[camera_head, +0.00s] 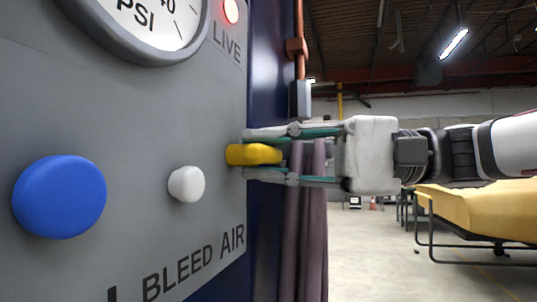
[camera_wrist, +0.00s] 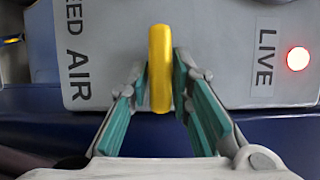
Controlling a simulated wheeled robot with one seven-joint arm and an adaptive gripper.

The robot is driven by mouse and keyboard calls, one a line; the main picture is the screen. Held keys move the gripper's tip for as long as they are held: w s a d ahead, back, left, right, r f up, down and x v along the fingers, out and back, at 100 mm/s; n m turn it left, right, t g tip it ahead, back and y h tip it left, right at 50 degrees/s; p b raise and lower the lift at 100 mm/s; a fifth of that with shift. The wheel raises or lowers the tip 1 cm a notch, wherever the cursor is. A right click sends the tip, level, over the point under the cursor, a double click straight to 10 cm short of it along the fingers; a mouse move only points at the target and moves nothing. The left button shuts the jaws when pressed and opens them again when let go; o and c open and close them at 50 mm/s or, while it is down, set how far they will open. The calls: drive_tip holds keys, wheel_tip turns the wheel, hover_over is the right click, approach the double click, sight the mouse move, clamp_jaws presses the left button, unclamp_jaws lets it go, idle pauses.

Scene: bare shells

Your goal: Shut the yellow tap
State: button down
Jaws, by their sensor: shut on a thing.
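The yellow tap (camera_head: 253,154) sticks out from the right edge of the grey panel in the head view. Its handle points right, away from the panel. My gripper (camera_head: 262,154) reaches in from the right, with one finger above the handle and one below. In the wrist view the yellow tap (camera_wrist: 160,70) stands as a narrow upright bar between the green-padded fingers of my gripper (camera_wrist: 168,95). My gripper is shut on the handle. Where the tap joins the panel is partly hidden.
The grey panel (camera_head: 120,120) carries a blue knob (camera_head: 59,197), a white knob (camera_head: 187,184), a gauge (camera_head: 150,25) and a lit red lamp (camera_head: 231,11). Purple hoses (camera_head: 305,225) hang below my gripper. A yellow-topped table (camera_head: 480,215) stands at right.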

drive_tip(key=c, duration=1.4)
unclamp_jaws()
drive_tip(key=shift+c, duration=0.2)
drive_tip(key=shift+d, duration=0.1)
drive_tip(key=d, duration=1.2)
drive_tip(key=shift+w, duration=0.3)
drive_tip(key=shift+a+f, duration=0.1)
